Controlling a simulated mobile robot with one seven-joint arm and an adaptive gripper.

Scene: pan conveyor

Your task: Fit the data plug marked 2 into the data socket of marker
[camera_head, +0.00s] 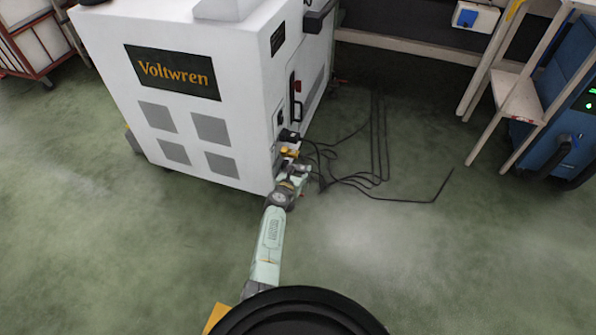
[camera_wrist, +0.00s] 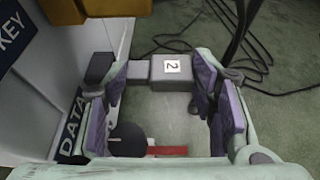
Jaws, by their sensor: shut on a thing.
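In the wrist view a grey plug (camera_wrist: 171,68) with a white label reading 2 lies between the fingers of my gripper (camera_wrist: 168,78), near their tips. The gripper is shut on it, and the plug's narrower end points left. A dark block (camera_wrist: 98,68) is left of the plug, beside the left finger; whether they touch is unclear. A dark DATA label (camera_wrist: 72,125) is on the pale panel at left. In the head view my gripper (camera_head: 290,170) is at the lower right side of the white Voltwren cabinet (camera_head: 240,110). The data socket opening cannot be made out.
A KEY label (camera_wrist: 10,38) and a yellow-brown block (camera_wrist: 100,8) are near the top left of the wrist view. Black cables (camera_head: 370,178) lie on the floor right of the cabinet. A wooden-coloured stand (camera_head: 520,95) and blue machine (camera_head: 570,110) are at right.

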